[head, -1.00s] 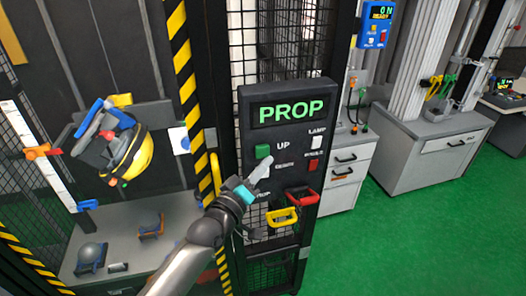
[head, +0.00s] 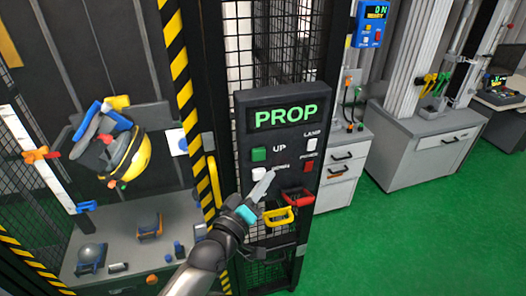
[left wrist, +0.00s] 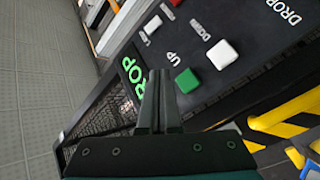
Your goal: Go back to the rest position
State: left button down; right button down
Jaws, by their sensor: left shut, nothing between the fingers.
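My left gripper (head: 262,186) is shut and empty in front of the control panel (head: 246,150). Its fingertips are close to the white button (head: 259,174) below the green UP button (head: 259,154). I cannot tell whether the fingers touch the panel. My right gripper is not in view.
A yellow handle (head: 281,216) and a red handle (head: 297,196) stick out low on the panel. Green floor (head: 400,240) is clear at the right.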

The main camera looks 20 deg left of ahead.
pick_arm(q)
jog(key=s+a+f+m+g+y+b, duration=0.1)
jog(key=s+f+m+g+b, duration=0.25)
jog(key=f, duration=1.05)
jog(key=s+f+g+y+b, duration=0.1)
jog(key=s+f+g+b, duration=0.4)
jog(key=f, duration=1)
jog(key=s+a+f+m+g+b, duration=0.15)
jog(key=s+f, duration=0.45)
jog(key=f, duration=0.8)
jog(key=s+a+f+m+g+y+b, duration=0.1)
jog(key=s+f+m+g+b, duration=0.1)
jog(key=s+f, duration=1)
jog(key=s+a+f+m+g+y+b, duration=0.1)
jog(key=s+f+m+g+b, duration=0.2)
jog(key=s+f, duration=0.9)
jog(key=s+g+b, duration=0.2)
jog(key=s+b, duration=0.2)
jog(key=s, duration=0.2)
jog(key=shift+s, duration=0.15)
